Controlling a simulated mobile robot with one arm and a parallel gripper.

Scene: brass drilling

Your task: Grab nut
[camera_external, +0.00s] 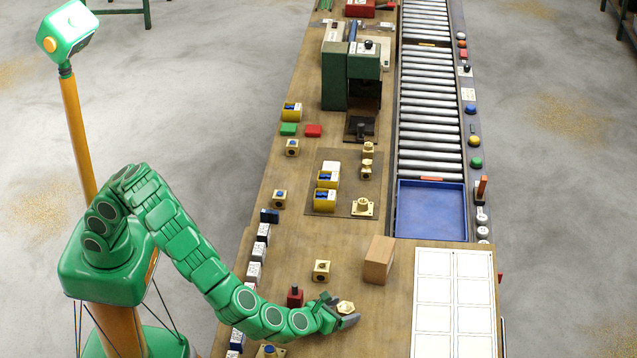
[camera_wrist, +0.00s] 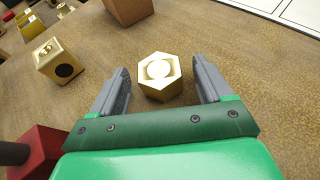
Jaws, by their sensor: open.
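A brass hexagonal nut (camera_wrist: 160,77) with a round centre lies on the wooden bench, between the two grey fingers of my gripper (camera_wrist: 161,88) in the wrist view. The fingers are open, with a gap on each side of the nut. In the external view the nut (camera_external: 346,307) shows at the tip of my gripper (camera_external: 342,312), near the front of the bench. I cannot tell its exact height against the fingers.
A brass block with a hole (camera_wrist: 61,62) stands to the left of the nut. A brown block (camera_external: 378,260) stands beyond it. A red part with a dark knob (camera_external: 295,297) is close beside my arm. A white gridded panel (camera_external: 455,300) lies to the right. The bench right around the nut is clear.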

